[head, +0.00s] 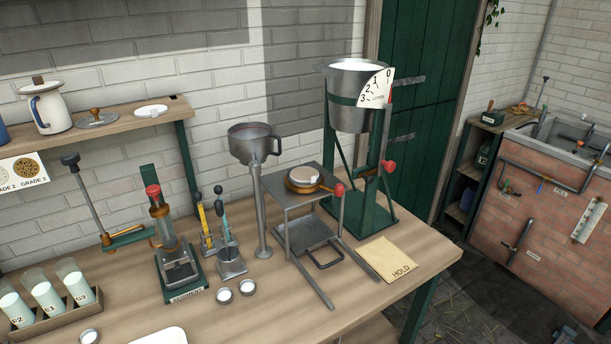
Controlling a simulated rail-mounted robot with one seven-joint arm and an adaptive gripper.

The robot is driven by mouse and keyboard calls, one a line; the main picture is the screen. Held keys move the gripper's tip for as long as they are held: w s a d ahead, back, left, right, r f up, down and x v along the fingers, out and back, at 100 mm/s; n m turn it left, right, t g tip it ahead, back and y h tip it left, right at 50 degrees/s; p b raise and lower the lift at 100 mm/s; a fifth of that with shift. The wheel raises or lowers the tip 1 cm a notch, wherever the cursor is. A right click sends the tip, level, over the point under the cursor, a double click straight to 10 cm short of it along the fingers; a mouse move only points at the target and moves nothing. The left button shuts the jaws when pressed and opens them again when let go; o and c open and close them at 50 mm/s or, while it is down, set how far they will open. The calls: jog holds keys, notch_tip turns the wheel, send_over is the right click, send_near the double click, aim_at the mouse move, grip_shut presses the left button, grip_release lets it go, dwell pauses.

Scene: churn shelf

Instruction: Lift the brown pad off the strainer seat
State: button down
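A round brownish pad (303,174) with a pale top lies in a brass-coloured ring that looks like the strainer seat (318,189). The seat rests on a small grey metal stand (283,188) in the middle of the bench, and a red knob (339,189) sits at its right. The pad's edge and any gap under it are too small to make out. My gripper is not in view.
A grey funnel cup (253,148) on a post stands just left of the stand. A large metal churn (350,112) in a green frame stands behind right. A HOLD card (388,259) lies in front right. A sediment tester (178,268) stands left.

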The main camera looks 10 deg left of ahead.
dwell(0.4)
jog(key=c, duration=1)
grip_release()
